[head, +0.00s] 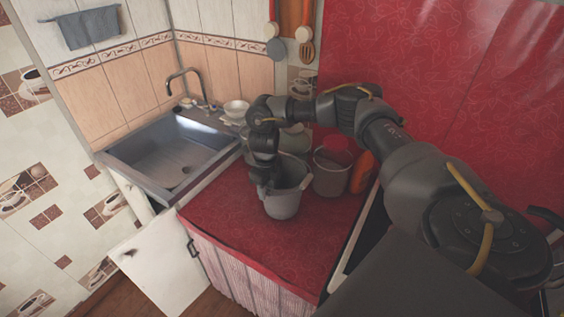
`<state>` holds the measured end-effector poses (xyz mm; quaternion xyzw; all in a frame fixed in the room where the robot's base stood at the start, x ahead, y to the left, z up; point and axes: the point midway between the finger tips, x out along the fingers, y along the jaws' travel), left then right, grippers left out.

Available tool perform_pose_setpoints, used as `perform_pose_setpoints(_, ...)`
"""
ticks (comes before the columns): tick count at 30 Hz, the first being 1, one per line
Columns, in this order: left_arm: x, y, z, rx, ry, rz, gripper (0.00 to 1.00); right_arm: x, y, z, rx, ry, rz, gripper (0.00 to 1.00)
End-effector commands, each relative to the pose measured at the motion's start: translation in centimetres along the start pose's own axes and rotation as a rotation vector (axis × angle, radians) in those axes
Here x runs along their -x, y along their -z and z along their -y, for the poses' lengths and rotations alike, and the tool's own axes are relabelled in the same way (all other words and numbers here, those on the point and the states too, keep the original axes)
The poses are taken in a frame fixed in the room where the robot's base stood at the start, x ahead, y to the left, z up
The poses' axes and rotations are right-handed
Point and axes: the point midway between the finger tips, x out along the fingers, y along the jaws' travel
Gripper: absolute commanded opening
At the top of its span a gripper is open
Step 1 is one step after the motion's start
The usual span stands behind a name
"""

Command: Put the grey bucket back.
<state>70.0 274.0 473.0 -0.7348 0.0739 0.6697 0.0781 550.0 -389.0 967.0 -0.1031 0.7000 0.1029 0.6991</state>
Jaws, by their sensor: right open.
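The grey bucket (284,205) stands upright on the red oilcloth counter (240,222), right of the sink. My right gripper (264,186) points down at the bucket's left rim. It is open, with its fingers at the rim; whether they touch it I cannot tell. The wrist hides part of the bucket's left and back edge. My left gripper does not show.
A see-through container with a red lid (332,168) and an orange bottle (362,172) stand close behind and right of the bucket. The metal sink (172,160) is at left, with a white bowl (236,109) behind it. The counter's front left is clear.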

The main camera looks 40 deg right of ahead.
Motion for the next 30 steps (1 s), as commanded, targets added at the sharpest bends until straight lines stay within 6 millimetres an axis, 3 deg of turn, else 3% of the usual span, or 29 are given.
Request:
perform_pose_setpoints(2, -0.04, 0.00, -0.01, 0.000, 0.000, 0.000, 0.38, -0.01, -0.02, -0.01, 0.000, 0.000, 0.000, 0.44)
perform_pose_setpoints(12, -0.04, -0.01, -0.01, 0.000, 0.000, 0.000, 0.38, 0.03, -0.03, -0.02, 0.000, 0.000, 0.001, 0.01)
perform_pose_setpoints(30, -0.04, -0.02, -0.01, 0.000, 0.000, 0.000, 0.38, 0.05, -0.03, -0.03, 0.000, -0.001, 0.001, 0.00)
